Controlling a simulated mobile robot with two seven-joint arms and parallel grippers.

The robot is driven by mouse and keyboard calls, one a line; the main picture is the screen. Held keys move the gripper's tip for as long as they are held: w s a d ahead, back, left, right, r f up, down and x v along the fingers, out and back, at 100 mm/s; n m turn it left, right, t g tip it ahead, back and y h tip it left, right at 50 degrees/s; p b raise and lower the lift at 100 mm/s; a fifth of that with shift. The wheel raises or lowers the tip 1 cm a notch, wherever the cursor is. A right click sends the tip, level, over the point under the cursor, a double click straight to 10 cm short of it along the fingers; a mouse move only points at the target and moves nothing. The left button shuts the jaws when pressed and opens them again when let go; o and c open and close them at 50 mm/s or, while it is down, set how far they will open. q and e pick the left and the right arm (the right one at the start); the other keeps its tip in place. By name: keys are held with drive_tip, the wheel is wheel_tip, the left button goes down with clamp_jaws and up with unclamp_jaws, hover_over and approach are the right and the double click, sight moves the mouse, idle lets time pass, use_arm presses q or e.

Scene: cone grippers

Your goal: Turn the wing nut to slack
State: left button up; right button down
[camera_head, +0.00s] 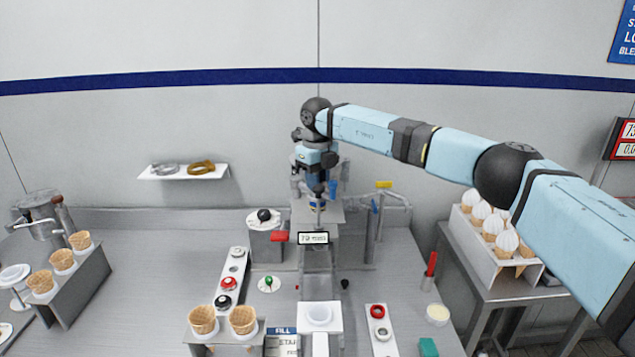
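My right arm comes in from the right, and my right gripper (318,204) points down over the top of the metal machine (330,217) at the middle of the bench. Its fingertips are at or just above the machine's top; I cannot tell whether they touch it. They are too small to show whether they are open or shut. I cannot make out the wing nut; it may be hidden at the fingertips. My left gripper is not in view.
A display (313,238) is on the machine's front. Pipes with a yellow handle (384,184) stand close right of the gripper. Cone racks stand left (75,290) and right (490,255). A button panel (232,275) lies front left.

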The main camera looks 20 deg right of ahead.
drive_tip(key=n, duration=0.4)
drive_tip(key=shift+r+n, duration=0.1)
drive_tip(key=shift+n, duration=0.3)
idle(0.4)
drive_tip(key=c, duration=1.3)
unclamp_jaws()
wheel_tip(320, 180, up, 14)
drive_tip(key=b, duration=0.2)
drive_tip(key=shift+f, duration=0.2)
